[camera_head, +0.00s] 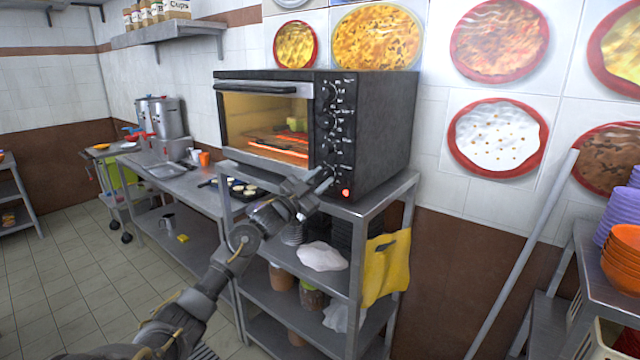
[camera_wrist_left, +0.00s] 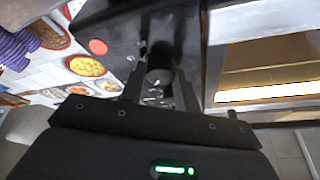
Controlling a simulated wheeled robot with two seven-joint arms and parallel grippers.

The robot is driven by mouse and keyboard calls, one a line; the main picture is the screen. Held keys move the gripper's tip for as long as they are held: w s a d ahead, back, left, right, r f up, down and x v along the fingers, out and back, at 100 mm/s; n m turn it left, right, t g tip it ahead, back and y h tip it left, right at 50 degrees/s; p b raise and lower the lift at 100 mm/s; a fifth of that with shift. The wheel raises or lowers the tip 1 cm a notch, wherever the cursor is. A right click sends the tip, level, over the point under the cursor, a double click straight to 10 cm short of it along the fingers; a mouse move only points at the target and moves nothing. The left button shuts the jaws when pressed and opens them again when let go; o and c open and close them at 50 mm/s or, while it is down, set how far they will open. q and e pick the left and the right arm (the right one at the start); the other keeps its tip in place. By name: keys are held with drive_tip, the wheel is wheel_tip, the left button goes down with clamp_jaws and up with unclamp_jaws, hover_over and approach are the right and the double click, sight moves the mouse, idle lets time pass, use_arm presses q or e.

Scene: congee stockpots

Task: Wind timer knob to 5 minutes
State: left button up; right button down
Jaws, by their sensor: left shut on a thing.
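A black toaster oven (camera_head: 375,130) stands on a metal shelf unit, with a column of black knobs on its front panel. My left gripper (camera_head: 322,182) reaches up from below to the lowest part of this column, beside the red light (camera_head: 346,193). In the left wrist view, my left gripper (camera_wrist_left: 160,88) has its fingers on both sides of a dark round knob (camera_wrist_left: 159,70) and is shut on it. The red light (camera_wrist_left: 98,47) shows there too. The knob's dial markings are too small to read. My right gripper is not in view.
The oven's glass door (camera_head: 265,125) is closed, with glowing heating elements and food inside. A yellow cloth (camera_head: 385,268) hangs from the shelf unit (camera_head: 350,212). A counter with a dark tray (camera_head: 235,190) and stockpots (camera_head: 168,118) extends left. Floor (camera_head: 60,270) is clear at left.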

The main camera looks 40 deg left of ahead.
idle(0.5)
use_arm(q)
drive_tip(key=o, duration=1)
drive_tip(key=shift+c, duration=0.2)
drive_tip(key=shift+s+f+b, duration=0.3)
drive_tip(key=shift+s, duration=0.1)
drive_tip(key=b+v, duration=0.3)
drive_tip(key=v, duration=0.7)
drive_tip(key=shift+r, duration=0.25)
drive_tip(key=shift+a+m, duration=0.15)
drive_tip(key=shift+m, duration=0.15)
